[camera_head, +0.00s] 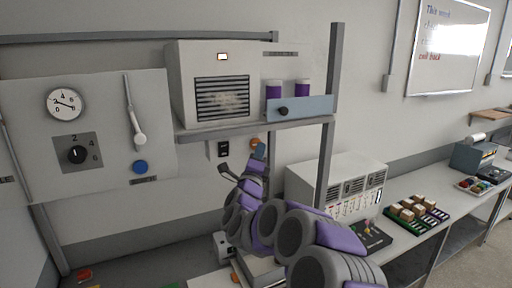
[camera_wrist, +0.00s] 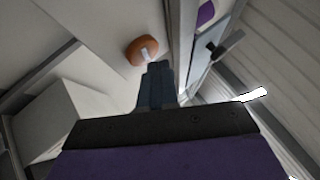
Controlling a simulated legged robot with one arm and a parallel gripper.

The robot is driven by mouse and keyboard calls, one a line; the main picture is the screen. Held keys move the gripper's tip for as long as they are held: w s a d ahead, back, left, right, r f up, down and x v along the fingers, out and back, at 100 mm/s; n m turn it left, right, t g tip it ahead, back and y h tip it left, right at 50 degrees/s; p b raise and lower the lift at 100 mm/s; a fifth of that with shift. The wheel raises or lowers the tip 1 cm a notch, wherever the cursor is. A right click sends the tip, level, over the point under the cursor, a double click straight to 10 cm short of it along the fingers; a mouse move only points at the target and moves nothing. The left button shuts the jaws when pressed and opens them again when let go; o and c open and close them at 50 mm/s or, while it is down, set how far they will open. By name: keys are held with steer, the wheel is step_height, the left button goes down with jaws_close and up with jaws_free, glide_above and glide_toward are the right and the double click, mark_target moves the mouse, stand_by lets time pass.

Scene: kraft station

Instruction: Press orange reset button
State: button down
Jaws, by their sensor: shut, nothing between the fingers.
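The orange button (camera_head: 254,142) is a round knob on the wall below the shelf, beside a small black-and-white switch plate. In the wrist view the orange button (camera_wrist: 136,50) shows just beyond the fingertips. My gripper (camera_head: 260,150) is raised to it, and its tip overlaps the lower right of the button in the head view. In the wrist view my gripper (camera_wrist: 156,68) is shut and empty, its fingers together, with a pale strip at the tip lying across the button. I cannot tell whether the tip touches the button.
A grey post (camera_head: 326,160) stands right of the gripper. A left panel (camera_head: 100,170) carries a dial, a lever and a blue button (camera_head: 139,167). A white cabinet (camera_head: 340,175) stands on the bench.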

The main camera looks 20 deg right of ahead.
steer(key=shift+w, duration=0.15)
steer(key=shift+w+b, duration=0.4)
steer(key=shift+w, duration=0.05)
stand_by(0.9)
steer(key=shift+s, duration=0.1)
steer(key=shift+s+b, duration=0.75)
steer(key=shift+b, duration=0.05)
steer(key=s+b, duration=0.3)
steer(key=s, duration=0.2)
steer(key=shift+d, duration=0.1)
stand_by(0.8)
